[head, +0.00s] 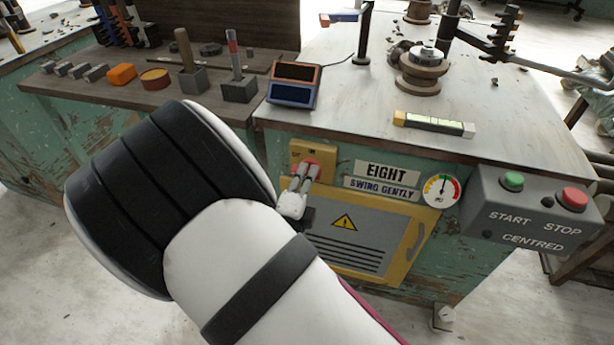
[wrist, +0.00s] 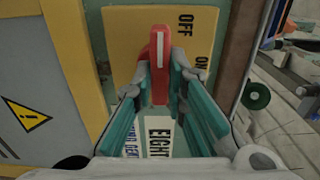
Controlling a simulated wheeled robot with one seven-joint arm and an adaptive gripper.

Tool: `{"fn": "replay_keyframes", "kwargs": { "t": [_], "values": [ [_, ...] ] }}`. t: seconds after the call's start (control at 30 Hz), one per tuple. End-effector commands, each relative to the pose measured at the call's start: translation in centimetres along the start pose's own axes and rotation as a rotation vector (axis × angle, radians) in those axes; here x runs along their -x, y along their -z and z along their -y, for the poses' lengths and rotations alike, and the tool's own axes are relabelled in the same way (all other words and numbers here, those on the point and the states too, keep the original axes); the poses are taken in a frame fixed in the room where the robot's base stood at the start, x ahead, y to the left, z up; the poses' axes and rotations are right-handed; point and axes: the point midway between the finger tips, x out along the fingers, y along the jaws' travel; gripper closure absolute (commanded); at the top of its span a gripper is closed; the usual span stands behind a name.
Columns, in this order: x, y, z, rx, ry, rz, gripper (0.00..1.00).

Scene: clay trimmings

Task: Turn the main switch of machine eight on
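The main switch of machine eight has a red handle (wrist: 159,62) on a yellow plate (wrist: 125,45) marked OFF and ON. In the wrist view the handle lies upright in the picture, one end beside the OFF mark. ON is farther down on the right. My gripper (wrist: 161,75) has one finger on each side of the handle, and both fingertips appear to touch it. In the head view my gripper (head: 303,172) is in front of the plate (head: 298,149) and hides much of the red handle (head: 317,163). The sign EIGHT (head: 387,171) is just right of it.
A yellow-framed cabinet door (head: 352,250) is below the switch. A gauge (head: 441,190) and a grey START/STOP box (head: 530,212) stand to the right. The worktop above bears a spirit level (head: 433,124) and a two-part display (head: 294,84). Tools crowd the shelf at left.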

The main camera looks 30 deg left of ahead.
Motion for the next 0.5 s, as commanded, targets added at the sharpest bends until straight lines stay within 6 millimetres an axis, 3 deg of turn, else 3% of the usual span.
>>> {"fn": "replay_keyframes", "kwargs": {
  "t": [0.5],
  "values": [
    [0.05, -0.01, -0.05, -0.072, -0.002, 0.0, 1.0]
  ]
}}
